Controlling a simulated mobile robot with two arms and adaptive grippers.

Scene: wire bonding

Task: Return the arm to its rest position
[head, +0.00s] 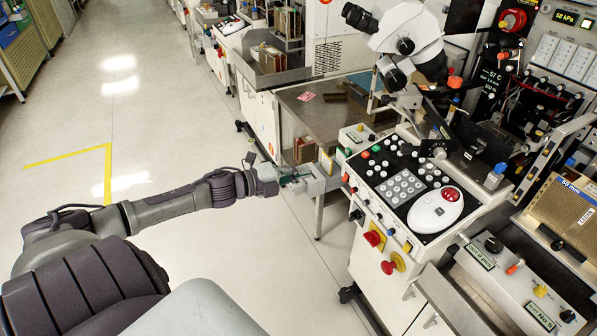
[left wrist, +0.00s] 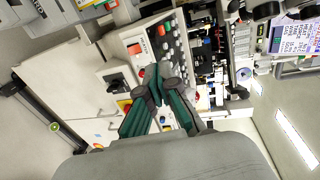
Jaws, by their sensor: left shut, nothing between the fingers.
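My left arm reaches in from the left in the head view and is stretched out towards the machine. My left gripper (head: 299,181) is at its end, with green-teal fingers, beside the left side of the bonder's control console (head: 395,185). In the left wrist view the gripper (left wrist: 158,84) shows its fingers drawn together, shut and empty. The console's buttons and knobs lie beyond the fingertips there; I cannot tell the exact gap. My right gripper is in neither view.
A white microscope (head: 410,38) stands above the console. Red knobs (head: 392,263) stick out from the console's front. A steel worktable (head: 325,115) is behind the gripper. The pale floor (head: 170,110) to the left is clear, with a yellow line marking.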

